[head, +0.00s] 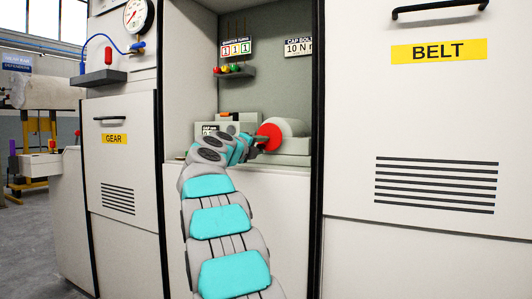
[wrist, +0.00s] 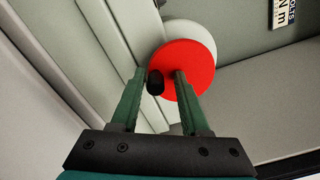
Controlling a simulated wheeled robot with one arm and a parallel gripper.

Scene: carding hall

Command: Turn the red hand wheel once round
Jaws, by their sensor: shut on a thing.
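The red hand wheel (head: 270,136) is a flat red disc in front of a pale round housing inside the machine's open bay. In the wrist view the red hand wheel (wrist: 192,66) fills the area beyond the fingers, and its black handle (wrist: 155,83) stands out toward me at the left of the disc. My gripper (wrist: 160,76) has its two green fingers either side of this handle and is shut on it. In the head view my gripper (head: 257,140) is at the left edge of the wheel, small and partly hidden by my arm.
A "QUARTER TURNS" counter (head: 236,48) reads 1 1 1 above a shelf of coloured balls (head: 233,70). A "CAP BOLTS" sign (head: 298,46) hangs to its right. A grey block marked "GAP" (head: 210,128) sits left of the wheel. Bay walls close in both sides.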

